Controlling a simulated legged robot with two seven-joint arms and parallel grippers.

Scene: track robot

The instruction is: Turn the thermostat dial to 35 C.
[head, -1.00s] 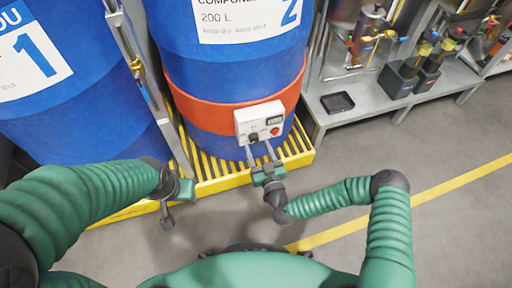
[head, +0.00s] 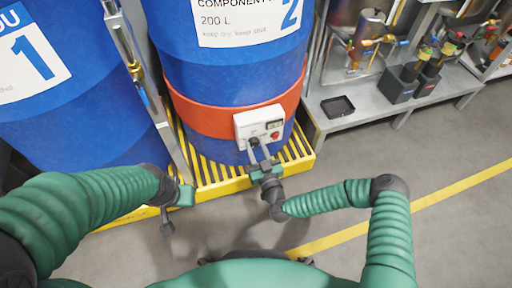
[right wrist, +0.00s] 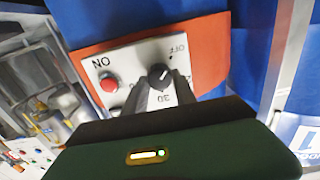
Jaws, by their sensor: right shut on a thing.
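The thermostat (head: 243,122) is a white box on the orange band of the blue drum marked 2. Its black dial (right wrist: 160,74) shows in the right wrist view, where the box (right wrist: 126,62) appears upside down. A pale mark on the dial points up and right, roughly toward the OFF print; 30 is printed on the opposite side. The exact setting cannot be read. My right gripper (head: 258,151) is shut on the dial, its dark fingers on both sides of it. My left gripper (head: 168,212) hangs low at left, away from the box; its jaw opening is unclear.
A red button (right wrist: 108,85) marked ON sits beside the dial. The box has a small display (head: 274,125), too small to read. A yellow grated pallet (head: 297,160) lies under the drums. A metal bench (head: 360,115) stands at right. Grey floor in front is clear.

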